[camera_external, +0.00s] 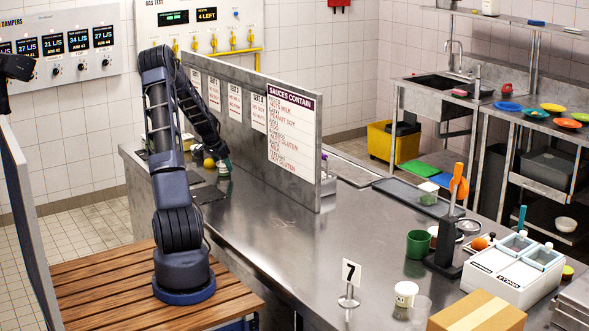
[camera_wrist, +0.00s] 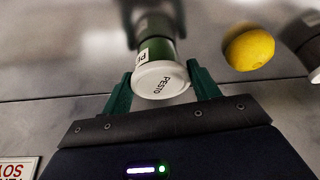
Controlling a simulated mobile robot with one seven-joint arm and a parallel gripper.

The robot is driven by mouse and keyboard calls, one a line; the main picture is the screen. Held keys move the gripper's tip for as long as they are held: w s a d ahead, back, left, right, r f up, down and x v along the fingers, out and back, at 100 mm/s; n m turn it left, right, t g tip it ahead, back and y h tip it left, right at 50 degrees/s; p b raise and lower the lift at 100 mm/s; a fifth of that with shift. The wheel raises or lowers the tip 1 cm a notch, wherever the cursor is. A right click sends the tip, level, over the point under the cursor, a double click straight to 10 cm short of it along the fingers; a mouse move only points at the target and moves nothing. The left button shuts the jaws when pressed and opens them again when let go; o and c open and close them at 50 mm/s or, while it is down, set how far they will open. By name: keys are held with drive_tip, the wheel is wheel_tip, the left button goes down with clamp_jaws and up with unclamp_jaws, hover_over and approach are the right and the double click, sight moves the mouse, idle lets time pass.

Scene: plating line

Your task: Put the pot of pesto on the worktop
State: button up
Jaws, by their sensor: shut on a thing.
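In the external view the pot (camera_external: 225,168) shows small at my gripper (camera_external: 223,160), over the far left part of the steel worktop (camera_external: 265,240). A blurred dark shape extends beyond the pot in the wrist view, perhaps its reflection. I cannot tell whether the pot's base touches the steel.
A yellow ball-like fruit (camera_wrist: 249,48) lies just right of the pot, with a dark, pale-ended container (camera_wrist: 308,45) beyond it. An upright panel with a sauces sign (camera_external: 292,130) stands right of my gripper. The worktop's near middle is clear; a number 7 stand (camera_external: 350,275) is nearer the camera.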

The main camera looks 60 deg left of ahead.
drive_tip(key=o, duration=1)
drive_tip(key=shift+f, duration=0.1)
drive_tip(key=v, duration=1.2)
drive_tip(key=shift+w, duration=0.1)
